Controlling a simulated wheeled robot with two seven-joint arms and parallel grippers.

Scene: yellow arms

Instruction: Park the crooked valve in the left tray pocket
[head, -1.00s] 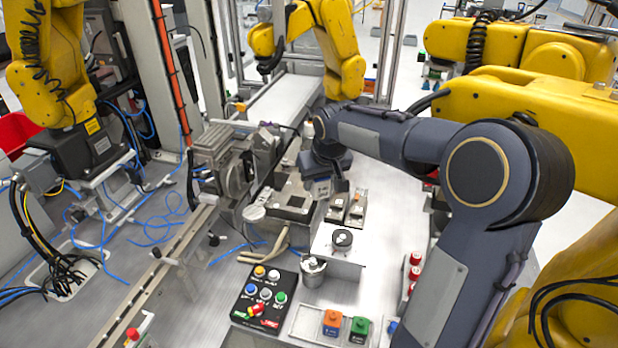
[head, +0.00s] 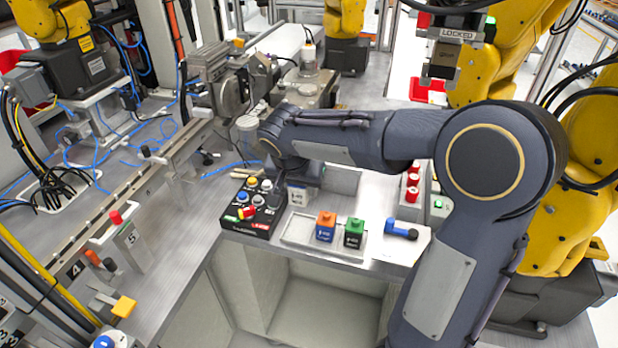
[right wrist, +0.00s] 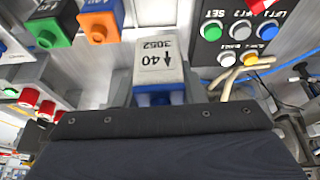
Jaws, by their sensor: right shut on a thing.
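My right gripper (head: 304,180) is low over the bench, between the button box and the tray. It is shut on a grey valve block (right wrist: 160,58) with an arrow and number label; the block also shows in the head view (head: 297,196). A blue part shows below it in the wrist view. The tray (head: 352,257) is just in front of the gripper. Its left part looks empty; an orange valve (head: 325,228) and a green valve (head: 354,234) stand upright to the right. My left gripper is out of view.
The button box (head: 247,224) is close left of my right gripper. A blue-ended item (head: 400,230) lies right of the tray. Red-capped parts (head: 412,181) stand behind it. The bench's front edge is just ahead of the tray.

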